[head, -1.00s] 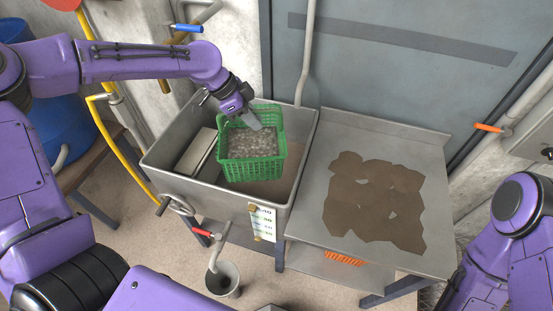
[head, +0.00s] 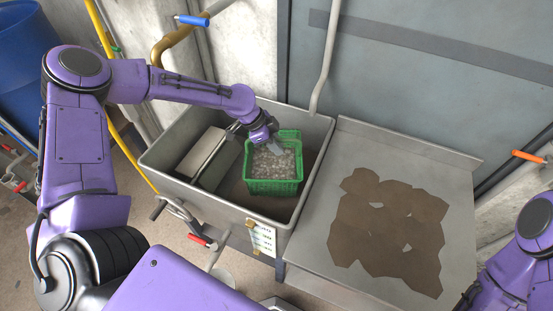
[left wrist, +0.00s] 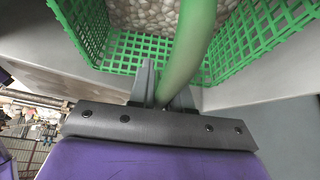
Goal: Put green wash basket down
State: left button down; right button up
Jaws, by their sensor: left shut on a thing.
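The green wash basket (head: 272,187) is a lattice crate holding grey pebbles (head: 273,163). It is inside the grey metal sink (head: 225,200), right of its middle. I cannot tell whether its base touches the sink floor. My left gripper (head: 276,146) reaches in from the left over the basket's top. In the left wrist view it is shut on the basket's green handle (left wrist: 190,55), with the basket mesh (left wrist: 135,50) and pebbles beyond. My right gripper is not in view; only part of my right arm shows at the lower right.
A pale rectangular block or tray (head: 202,152) sits in the sink's left part. A metal side table (head: 325,180) with brown patches (head: 385,225) adjoins the sink on the right.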

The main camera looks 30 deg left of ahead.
pick_arm(q)
notch_tip(320, 180, down, 7)
dwell(0.3)
jog(key=c, duration=1.1)
grip_release()
jog(key=shift+f, duration=0.1)
jog(key=shift+r, duration=0.3)
jog(key=v, duration=1.1)
jog(key=shift+s+a+r, duration=0.1)
jog(key=shift+a+r, duration=0.05)
jog(key=shift+r, duration=0.15)
